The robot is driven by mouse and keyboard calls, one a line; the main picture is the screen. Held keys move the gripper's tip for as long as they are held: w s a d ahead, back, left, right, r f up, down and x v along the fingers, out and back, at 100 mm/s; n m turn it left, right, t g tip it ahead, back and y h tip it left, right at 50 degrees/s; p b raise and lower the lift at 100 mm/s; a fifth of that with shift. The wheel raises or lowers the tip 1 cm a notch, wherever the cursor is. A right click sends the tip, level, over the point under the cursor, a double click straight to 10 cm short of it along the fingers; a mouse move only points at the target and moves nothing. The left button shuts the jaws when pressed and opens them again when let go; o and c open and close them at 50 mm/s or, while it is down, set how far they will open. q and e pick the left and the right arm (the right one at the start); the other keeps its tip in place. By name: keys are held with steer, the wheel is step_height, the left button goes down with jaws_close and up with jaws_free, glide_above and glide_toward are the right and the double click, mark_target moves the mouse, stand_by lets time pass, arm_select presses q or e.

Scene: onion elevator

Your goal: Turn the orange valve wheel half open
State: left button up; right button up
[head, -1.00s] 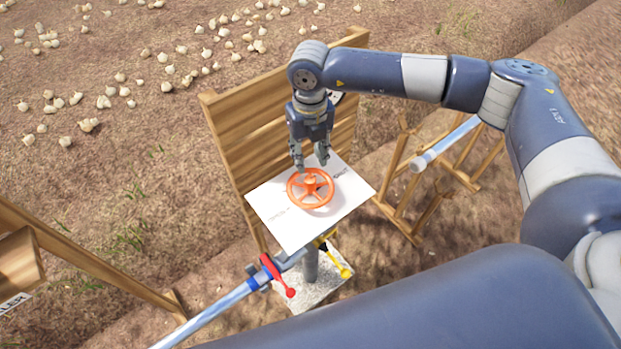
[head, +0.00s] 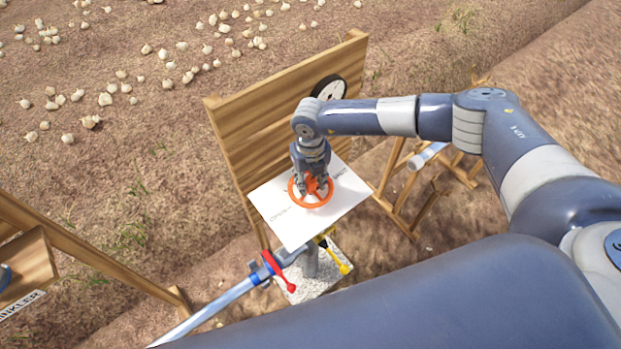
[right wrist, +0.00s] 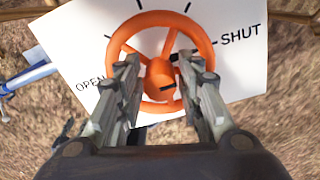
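The orange valve wheel (head: 322,202) lies over a white plate (head: 290,233) on a post. In the right wrist view the wheel (right wrist: 141,21) shows its rim, spokes and round hub (right wrist: 160,78), which has a small dark mark. The plate there reads OPEN at left and SHUT at right, with black ticks between. My right gripper (head: 312,190) points down over the wheel's middle. In the right wrist view its two fingers (right wrist: 160,75) stand apart on either side of the hub, with gaps visible; contact cannot be told. My left gripper is not in view.
A wooden board (head: 245,135) with a black-rimmed disc (head: 329,88) stands behind the plate. Below the plate are a blue-grey pipe (head: 215,306), a red lever (head: 279,272) and a yellow lever (head: 337,261). Wooden trestles stand at right; pale bulbs lie on the soil.

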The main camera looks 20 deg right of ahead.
steer(key=c, duration=0.8)
steer(key=shift+f+n+b, duration=0.2)
steer(key=shift+n+b, duration=0.6)
steer(key=shift+b, duration=0.2)
steer(key=n+b, duration=1.3)
steer(key=b, duration=0.3)
steer(key=shift+r+n+b, duration=0.25)
steer(key=shift+n+b, duration=1.35)
steer(key=shift+b, duration=0.15)
steer(key=o, duration=0.8)
